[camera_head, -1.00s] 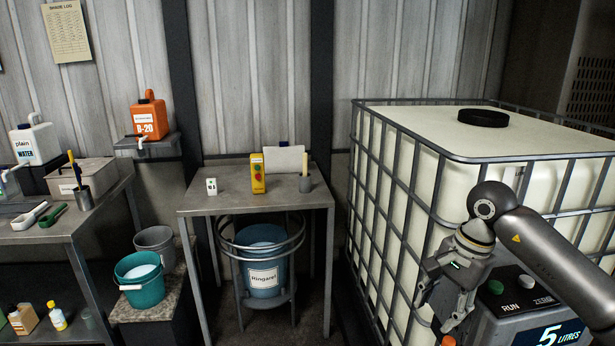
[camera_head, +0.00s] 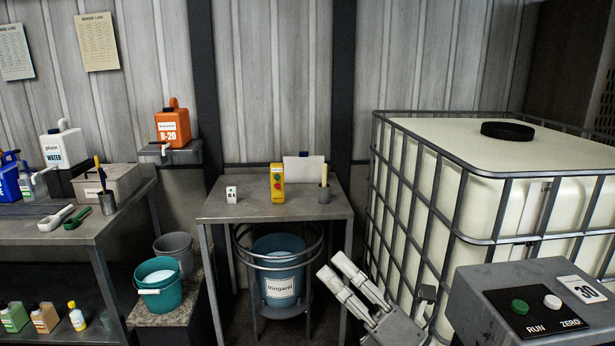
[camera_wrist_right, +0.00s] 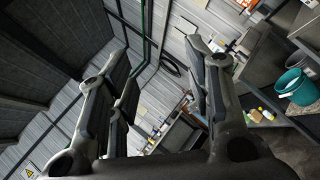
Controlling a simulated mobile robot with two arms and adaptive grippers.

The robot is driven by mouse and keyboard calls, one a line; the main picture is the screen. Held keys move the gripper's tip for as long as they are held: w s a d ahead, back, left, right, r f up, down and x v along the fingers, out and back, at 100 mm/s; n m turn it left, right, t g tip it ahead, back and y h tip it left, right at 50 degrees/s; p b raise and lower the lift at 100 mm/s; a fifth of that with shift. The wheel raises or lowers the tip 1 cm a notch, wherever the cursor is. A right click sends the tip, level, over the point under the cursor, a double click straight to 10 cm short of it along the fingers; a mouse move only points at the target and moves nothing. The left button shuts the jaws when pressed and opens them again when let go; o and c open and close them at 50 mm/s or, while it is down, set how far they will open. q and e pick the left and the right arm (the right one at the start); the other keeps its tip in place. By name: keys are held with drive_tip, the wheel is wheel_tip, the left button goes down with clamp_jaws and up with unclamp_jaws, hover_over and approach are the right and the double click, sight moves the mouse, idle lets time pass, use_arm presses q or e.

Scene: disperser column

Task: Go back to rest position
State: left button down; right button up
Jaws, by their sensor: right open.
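My right gripper (camera_head: 352,283) shows at the bottom of the head view, in front of the small table and left of the control box. Its two fingers point up and to the left, apart, with nothing between them. In the right wrist view my right gripper (camera_wrist_right: 160,100) also shows its fingers spread wide and empty, with walls and shelving beyond. My left gripper is in neither view.
The control box (camera_head: 535,285) with RUN and ZERO buttons stands at the lower right, before the caged white tank (camera_head: 490,200). The small table (camera_head: 250,208) holds a yellow button box (camera_head: 277,184). The teal bucket (camera_head: 160,290) stands on a low block.

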drive_tip(key=w+d+f+m+t+h, duration=0.1)
drive_tip(key=d+f+m+t+h, duration=0.1)
drive_tip(key=d+f+m+h, duration=0.6)
drive_tip(key=w+d+f+m+t+h, duration=0.1)
drive_tip(key=d+f+m+t+h, duration=0.15)
drive_tip(key=m+h, duration=0.6)
drive_tip(key=s+d+f+m+g+h, duration=0.1)
drive_tip(key=s+d+f+m+g, duration=0.15)
drive_tip(key=f+m, duration=0.3)
drive_tip(key=s+d+f+m+g+h, duration=0.1)
drive_tip(key=s+d+f+m+g, duration=0.1)
drive_tip(key=s+f+m+g, duration=0.3)
drive_tip(key=s+f+m+g+y, duration=0.1)
drive_tip(key=s+f+m+g, duration=0.25)
drive_tip(key=s+f, duration=0.5)
drive_tip(key=s+f+m+g+y, duration=0.1)
drive_tip(key=s+f+m+g, duration=0.35)
drive_tip(key=s, duration=0.65)
wheel_tip(320, 180, down, 29)
drive_tip(key=s+n+g, duration=0.1)
drive_tip(key=s+g, duration=0.1)
drive_tip(key=s, duration=0.1)
drive_tip(key=s+d+f+g, duration=0.1)
drive_tip(key=s+d+f, duration=0.2)
drive_tip(key=s+f, duration=1.2)
drive_tip(key=shift+s+n+g+h, duration=0.3)
drive_tip(key=shift+s+h, duration=0.05)
drive_tip(key=shift+s, duration=0.15)
